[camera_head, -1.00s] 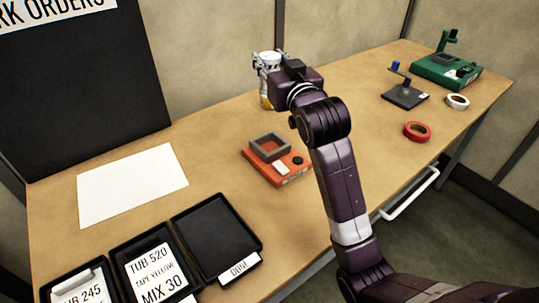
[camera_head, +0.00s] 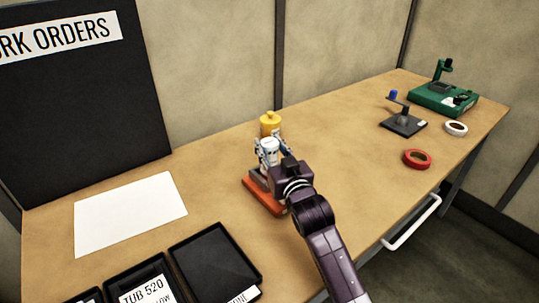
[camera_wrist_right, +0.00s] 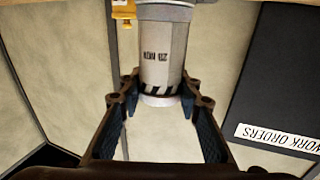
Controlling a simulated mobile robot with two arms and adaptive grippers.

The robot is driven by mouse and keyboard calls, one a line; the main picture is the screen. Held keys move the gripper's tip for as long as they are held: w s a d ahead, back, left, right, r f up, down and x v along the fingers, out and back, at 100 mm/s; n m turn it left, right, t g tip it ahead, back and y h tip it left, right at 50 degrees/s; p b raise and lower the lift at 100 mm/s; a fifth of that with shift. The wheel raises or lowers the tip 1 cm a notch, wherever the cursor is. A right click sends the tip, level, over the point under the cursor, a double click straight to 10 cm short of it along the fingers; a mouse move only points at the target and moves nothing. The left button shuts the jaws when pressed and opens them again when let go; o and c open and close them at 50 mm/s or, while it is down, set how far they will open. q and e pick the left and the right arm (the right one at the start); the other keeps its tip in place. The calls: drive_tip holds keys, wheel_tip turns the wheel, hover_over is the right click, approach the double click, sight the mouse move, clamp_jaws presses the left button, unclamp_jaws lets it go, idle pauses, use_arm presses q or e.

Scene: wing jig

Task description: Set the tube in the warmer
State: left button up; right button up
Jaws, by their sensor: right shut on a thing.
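The tube (camera_head: 268,149) is a white cylinder with a dark striped band and printed text; it is upright. My right gripper (camera_head: 272,154) is shut on it. The wrist view shows the tube (camera_wrist_right: 162,60) between the two dark fingers (camera_wrist_right: 160,112), with the picture upside down. The warmer (camera_head: 257,193) is an orange box with a grey square well on top, directly below the tube. The gripper and tube hide most of the well, so I cannot tell whether the tube's base is inside it or just above. My left gripper is not in view.
Black trays (camera_head: 215,262) and a white sheet (camera_head: 130,213) lie at the left. A red tape roll (camera_head: 417,159), a white roll (camera_head: 456,129), a dark stand (camera_head: 403,124) and a green device (camera_head: 443,98) are at the right.

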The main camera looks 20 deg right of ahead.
sight(273, 160)
drive_tip(key=shift+f, duration=1.45)
drive_tip(key=o, duration=1.2)
drive_tip(key=shift+f, duration=0.15)
drive_tip(key=shift+o, duration=0.2)
drive_tip(key=shift+s, duration=0.1)
drive_tip(key=s, duration=0.6)
drive_tip(key=s+b, duration=0.1)
drive_tip(key=s, duration=0.4)
drive_tip(key=shift+s+d, duration=0.2)
drive_tip(key=shift+s, duration=0.2)
